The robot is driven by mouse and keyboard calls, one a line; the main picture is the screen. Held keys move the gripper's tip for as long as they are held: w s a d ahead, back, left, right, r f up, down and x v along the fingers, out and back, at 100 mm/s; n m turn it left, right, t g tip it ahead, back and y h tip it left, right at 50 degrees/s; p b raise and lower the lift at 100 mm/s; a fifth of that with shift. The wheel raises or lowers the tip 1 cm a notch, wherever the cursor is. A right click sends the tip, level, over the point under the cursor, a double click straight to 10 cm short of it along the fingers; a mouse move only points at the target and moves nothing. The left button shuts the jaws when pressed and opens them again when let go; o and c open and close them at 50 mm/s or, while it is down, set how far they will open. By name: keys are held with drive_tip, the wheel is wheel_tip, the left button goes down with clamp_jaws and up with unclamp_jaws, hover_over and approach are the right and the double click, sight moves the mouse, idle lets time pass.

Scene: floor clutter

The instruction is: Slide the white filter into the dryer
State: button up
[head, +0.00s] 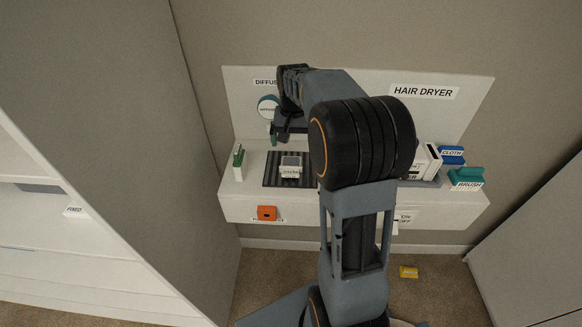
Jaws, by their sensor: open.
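A small white block (290,171) with a dark label too small to read surely sits on a dark ribbed mat (270,180) on the white shelf; it may be the filter. My gripper (284,136) hangs above and behind it in the picture, open, with nothing seen between its fingers. A white boxy unit (432,158) stands right of my arm, its label partly hidden; it may be the dryer. My arm covers the middle of the shelf and the unit's left side.
A back panel carries a HAIR DRYER sign (423,92). A round teal-edged part (267,107) hangs at left. A green-topped piece (238,157), blue cloth block (452,155) and teal brush block (467,177) flank the shelf. An orange block (267,213) is at its front; a yellow block (408,272) lies on carpet.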

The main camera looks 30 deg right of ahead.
hover_over(291, 167)
drive_tip(key=f, duration=0.5)
drive_tip(key=shift+d+f, duration=0.15)
drive_tip(key=shift+d, duration=0.15)
drive_tip(key=shift+a+f+p, duration=0.2)
drive_tip(key=shift+f+p, duration=0.05)
drive_tip(key=shift+f, duration=1.1)
drive_tip(key=shift+a+f+p, duration=0.15)
drive_tip(key=shift+f+p, duration=0.1)
drive_tip(key=shift+f, duration=1.1)
drive_tip(key=shift+c, duration=0.2)
drive_tip(key=c, duration=0.8)
drive_tip(key=shift+r, duration=0.15)
